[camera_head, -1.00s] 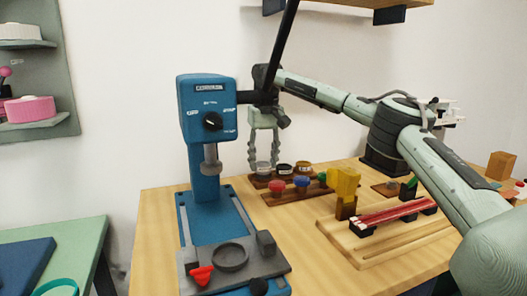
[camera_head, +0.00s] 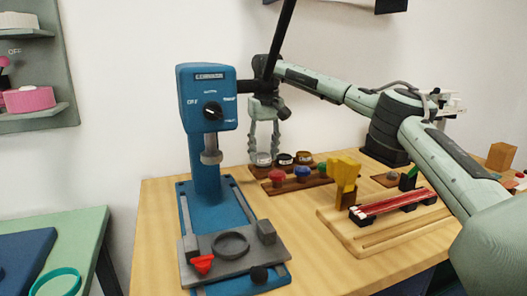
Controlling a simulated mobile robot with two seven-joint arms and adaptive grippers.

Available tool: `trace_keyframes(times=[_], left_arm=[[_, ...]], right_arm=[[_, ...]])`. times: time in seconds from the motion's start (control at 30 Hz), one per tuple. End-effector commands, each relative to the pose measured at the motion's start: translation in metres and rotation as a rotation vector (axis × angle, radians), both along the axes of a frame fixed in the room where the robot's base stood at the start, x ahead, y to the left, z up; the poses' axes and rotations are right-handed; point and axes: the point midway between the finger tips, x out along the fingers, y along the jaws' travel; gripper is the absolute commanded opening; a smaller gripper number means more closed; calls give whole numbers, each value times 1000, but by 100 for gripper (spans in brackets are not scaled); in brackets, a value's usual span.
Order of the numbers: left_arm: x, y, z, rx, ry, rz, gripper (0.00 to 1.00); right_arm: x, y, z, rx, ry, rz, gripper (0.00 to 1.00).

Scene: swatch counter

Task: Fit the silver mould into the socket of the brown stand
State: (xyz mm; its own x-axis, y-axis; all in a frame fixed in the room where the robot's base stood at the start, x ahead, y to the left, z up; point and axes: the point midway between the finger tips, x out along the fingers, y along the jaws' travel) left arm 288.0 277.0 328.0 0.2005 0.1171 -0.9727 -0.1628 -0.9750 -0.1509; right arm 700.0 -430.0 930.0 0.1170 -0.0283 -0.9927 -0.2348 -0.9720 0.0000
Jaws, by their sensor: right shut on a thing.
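The silver mould (camera_head: 263,159) is a small pale grey cup at the left end of the brown stand (camera_head: 258,173). My right gripper (camera_head: 265,154) points down from above with its two fingers either side of the mould, shut on it. The mould lines up with the black mould (camera_head: 284,159) and the brass-coloured mould (camera_head: 305,158) on the same stand. The socket under the silver mould is hidden, and I cannot tell whether the mould is seated in it or just above. My left gripper is not in view.
A second brown rack with red, blue and green knobs (camera_head: 302,171) stands just in front. A blue press (camera_head: 208,150) stands close on the left. A wooden board with red strips (camera_head: 395,203) and a yellow block (camera_head: 345,172) lie to the right. The front middle of the table is clear.

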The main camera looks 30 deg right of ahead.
Motion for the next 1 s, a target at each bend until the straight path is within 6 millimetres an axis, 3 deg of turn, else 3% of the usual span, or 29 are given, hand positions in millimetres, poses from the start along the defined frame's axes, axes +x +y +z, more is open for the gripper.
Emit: trace_keyframes(times=[1.0], left_arm=[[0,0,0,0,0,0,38]], right_arm=[[0,0,-7,0,0,0,4]])
